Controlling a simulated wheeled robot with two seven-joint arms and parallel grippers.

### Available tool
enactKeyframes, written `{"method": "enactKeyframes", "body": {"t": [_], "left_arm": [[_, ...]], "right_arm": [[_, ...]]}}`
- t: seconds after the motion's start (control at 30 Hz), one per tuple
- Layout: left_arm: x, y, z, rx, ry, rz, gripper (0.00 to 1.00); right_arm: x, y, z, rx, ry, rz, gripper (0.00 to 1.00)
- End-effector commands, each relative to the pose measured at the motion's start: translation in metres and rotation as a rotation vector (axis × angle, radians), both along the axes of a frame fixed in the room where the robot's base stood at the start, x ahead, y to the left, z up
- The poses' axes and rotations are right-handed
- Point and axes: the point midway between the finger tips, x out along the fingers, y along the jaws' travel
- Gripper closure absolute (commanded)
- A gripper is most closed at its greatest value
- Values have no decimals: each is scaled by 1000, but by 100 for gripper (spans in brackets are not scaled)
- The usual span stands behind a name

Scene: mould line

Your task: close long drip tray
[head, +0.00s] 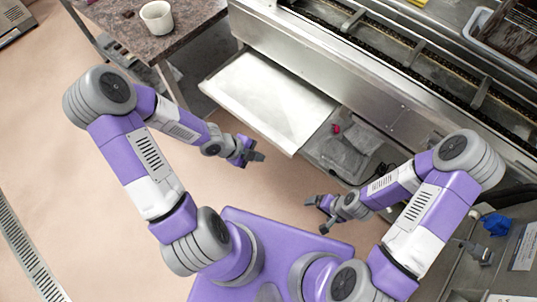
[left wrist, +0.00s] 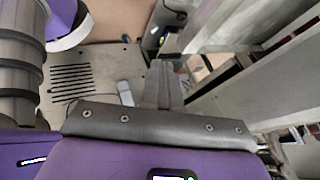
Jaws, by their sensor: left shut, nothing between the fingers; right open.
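The long drip tray (head: 268,98) is a shallow metal drawer pulled out from under the steel machine, with a bright bare bottom and a front edge facing me. My left gripper (head: 256,157) is shut and empty, low beside the tray's front edge on its left part. In the left wrist view its shut fingers (left wrist: 164,82) point ahead with nothing between them. My right gripper (head: 318,212) is open and empty, over the floor in front of the machine and away from the tray.
A stone-topped table (head: 140,38) with a white cup (head: 156,17) stands left of the tray. Right of the tray, an open space under the machine holds grey cloths (head: 345,152) and a small red item (head: 336,129). The floor (head: 60,120) at left is clear.

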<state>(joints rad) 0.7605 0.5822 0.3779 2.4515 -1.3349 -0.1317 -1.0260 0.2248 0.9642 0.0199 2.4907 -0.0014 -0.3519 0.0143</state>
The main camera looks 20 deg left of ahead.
Motion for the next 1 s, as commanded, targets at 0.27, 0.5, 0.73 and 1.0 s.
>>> {"method": "enactKeyframes", "body": {"t": [0.27,0.5,0.73,1.0], "left_arm": [[8,-16,-29,-1,1,-2,100],[17,-32,-52,-2,2,0,100],[26,-48,-77,-3,2,0,100],[56,-62,-76,-4,3,4,100]], "right_arm": [[0,0,-36,0,0,0,3],[0,0,-64,0,0,0,3],[0,0,-89,0,0,0,3],[0,0,-85,0,0,0,3]]}}
